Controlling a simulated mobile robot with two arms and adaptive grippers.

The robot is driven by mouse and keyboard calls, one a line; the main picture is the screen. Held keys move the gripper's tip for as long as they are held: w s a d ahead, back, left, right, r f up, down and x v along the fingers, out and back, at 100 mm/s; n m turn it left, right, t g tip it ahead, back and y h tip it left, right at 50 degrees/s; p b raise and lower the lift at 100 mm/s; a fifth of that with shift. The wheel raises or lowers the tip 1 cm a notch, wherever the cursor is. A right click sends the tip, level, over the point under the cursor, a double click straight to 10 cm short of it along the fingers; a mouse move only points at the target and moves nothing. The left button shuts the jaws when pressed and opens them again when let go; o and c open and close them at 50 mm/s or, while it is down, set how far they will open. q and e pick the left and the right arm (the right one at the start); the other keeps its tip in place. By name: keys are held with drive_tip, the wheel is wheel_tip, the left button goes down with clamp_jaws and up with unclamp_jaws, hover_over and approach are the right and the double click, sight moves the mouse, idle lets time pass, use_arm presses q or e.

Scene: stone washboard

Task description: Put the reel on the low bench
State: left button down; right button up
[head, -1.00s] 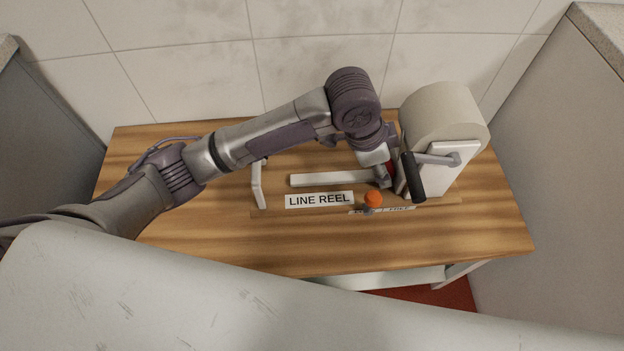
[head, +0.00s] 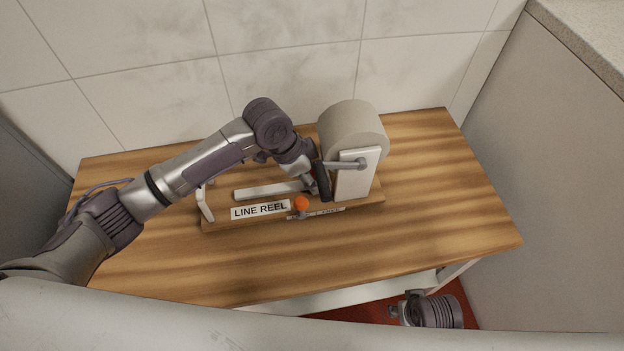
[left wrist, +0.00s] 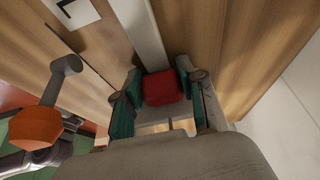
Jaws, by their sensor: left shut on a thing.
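My left gripper (head: 308,186) is shut on the reel's red grip (left wrist: 162,88), between drum and white bar (head: 268,190). The fingers close on both sides of the red grip in the left wrist view. My right gripper (head: 396,311) is low at the front, its fingers unclear.
An orange knob (head: 301,204) stands at the board's front edge; it also shows in the left wrist view (left wrist: 38,128). A tiled wall (head: 290,50) is behind the bench and a grey cabinet (head: 560,180) to the right. The bench's right end and front are clear.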

use_arm(q)
drive_tip(key=shift+f, duration=0.3)
use_arm(e)
drive_tip(key=shift+w+r, duration=0.1)
drive_tip(key=shift+r, duration=0.3)
use_arm(q)
drive_tip(key=c, duration=1.1)
unclamp_jaws()
drive_tip(key=shift+f, duration=0.2)
drive_tip(key=o, duration=0.4)
use_arm(e)
drive_tip(key=shift+f, duration=0.1)
use_arm(q)
drive_tip(key=shift+r, duration=0.2)
drive_tip(key=p+v, duration=0.2)
drive_tip(key=v, duration=1)
drive_tip(key=shift+p, duration=0.3)
use_arm(e)
drive_tip(key=s+f, duration=0.3)
drive_tip(key=f, duration=0.5)
drive_tip(key=shift+d+f+g, duration=0.15)
drive_tip(key=shift+g, duration=0.15)
drive_tip(key=shift+s, duration=0.1)
